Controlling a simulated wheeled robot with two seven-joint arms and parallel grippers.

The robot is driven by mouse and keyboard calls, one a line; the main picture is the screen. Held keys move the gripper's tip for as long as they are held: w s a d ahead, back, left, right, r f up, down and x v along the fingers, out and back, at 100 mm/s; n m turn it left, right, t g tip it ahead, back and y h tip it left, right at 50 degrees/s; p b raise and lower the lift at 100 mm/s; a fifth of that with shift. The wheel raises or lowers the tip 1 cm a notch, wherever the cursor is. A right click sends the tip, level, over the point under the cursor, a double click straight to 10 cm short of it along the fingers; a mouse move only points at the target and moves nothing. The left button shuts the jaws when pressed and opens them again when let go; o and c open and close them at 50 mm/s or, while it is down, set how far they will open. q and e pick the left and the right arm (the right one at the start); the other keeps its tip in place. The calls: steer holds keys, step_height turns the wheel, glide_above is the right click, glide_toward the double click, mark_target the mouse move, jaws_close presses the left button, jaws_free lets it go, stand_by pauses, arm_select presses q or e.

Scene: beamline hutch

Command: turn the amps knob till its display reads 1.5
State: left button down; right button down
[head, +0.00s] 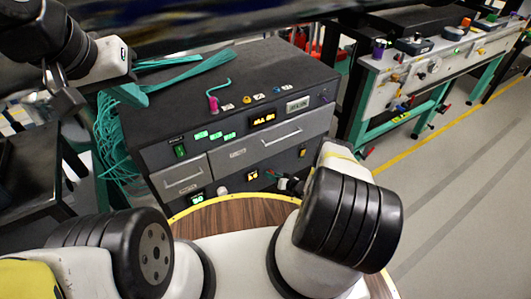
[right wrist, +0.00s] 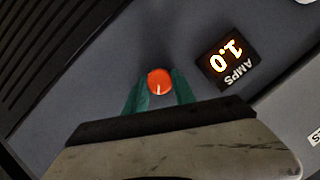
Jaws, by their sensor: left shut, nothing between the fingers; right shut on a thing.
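The amps knob (right wrist: 159,81) is a round orange-red knob on the dark panel in the right wrist view. Its white pointer line points toward the bottom of that view. My left gripper (head: 54,80) is shut and empty at the upper left, away from the knob.
A long workbench (head: 400,80) stands right; the floor there is clear.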

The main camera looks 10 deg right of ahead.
steer(key=shift+m+y, duration=0.3)
steer(key=shift+m, duration=0.1)
steer(key=c, duration=1)
jaws_free()
steer(key=shift+c, duration=0.2)
steer(key=shift+s+d, duration=0.1)
steer(key=shift+d, duration=0.05)
steer(key=v, duration=0.7)
steer(key=shift+s, duration=0.25)
steer(key=shift+d+r, duration=0.15)
